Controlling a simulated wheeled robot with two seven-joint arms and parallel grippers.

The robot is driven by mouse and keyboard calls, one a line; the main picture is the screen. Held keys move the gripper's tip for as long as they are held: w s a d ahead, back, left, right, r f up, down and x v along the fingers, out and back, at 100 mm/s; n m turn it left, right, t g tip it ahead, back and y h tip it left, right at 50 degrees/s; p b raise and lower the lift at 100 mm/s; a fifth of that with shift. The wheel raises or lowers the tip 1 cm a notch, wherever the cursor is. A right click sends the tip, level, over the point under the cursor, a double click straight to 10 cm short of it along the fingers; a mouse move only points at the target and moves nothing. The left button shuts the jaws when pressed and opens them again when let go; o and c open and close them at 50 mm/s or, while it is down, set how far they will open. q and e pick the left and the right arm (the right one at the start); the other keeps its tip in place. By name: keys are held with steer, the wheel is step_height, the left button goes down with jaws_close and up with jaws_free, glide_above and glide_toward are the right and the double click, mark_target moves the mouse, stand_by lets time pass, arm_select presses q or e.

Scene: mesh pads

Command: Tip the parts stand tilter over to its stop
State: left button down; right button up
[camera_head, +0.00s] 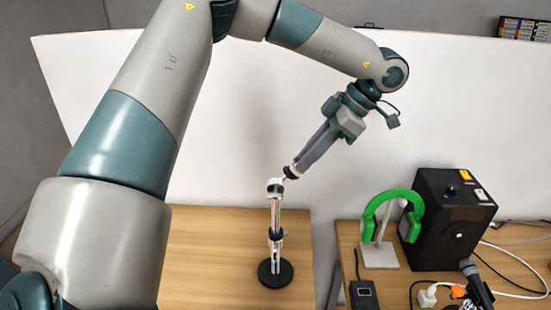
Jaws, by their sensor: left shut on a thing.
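The parts stand tilter (275,230) stands upright on the wooden table, a slim white and black post on a round black base (275,273). Its light-coloured top piece (276,185) sits at the upper end of the post. My left gripper (291,172) reaches down from the upper right and is shut on the top of the stand. The held part is small and partly hidden by the fingers, so its exact tilt is hard to tell. My right gripper is not in view.
On a second table to the right stand green headphones (415,215) on a holder, a black speaker box (450,220), a small dark device (363,295), white cables and a microphone-like item (476,282). The wooden table (205,260) left of the stand is clear.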

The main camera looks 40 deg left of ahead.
arm_select(q)
steer(key=shift+w+d+f+b, duration=0.5)
steer(key=shift+d+f, duration=0.1)
steer(key=shift+f, duration=0.2)
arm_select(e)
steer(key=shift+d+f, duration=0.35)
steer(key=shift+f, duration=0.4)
arm_select(q)
steer(key=shift+f, duration=0.1)
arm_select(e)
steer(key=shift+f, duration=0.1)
arm_select(q)
steer(key=shift+w+d+f+b, duration=0.2)
steer(key=shift+d+f+b, duration=0.05)
steer(key=shift+f+b, duration=0.35)
steer(key=shift+w+d+f+b, duration=0.2)
steer(key=shift+d+f+b, duration=0.05)
steer(key=shift+f+b, duration=0.25)
steer(key=c, duration=1.6)
jaws_free()
steer(key=shift+w, duration=0.1)
steer(key=shift+d, duration=0.15)
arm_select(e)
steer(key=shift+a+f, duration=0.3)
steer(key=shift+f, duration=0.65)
arm_select(q)
steer(key=shift+r, duration=0.15)
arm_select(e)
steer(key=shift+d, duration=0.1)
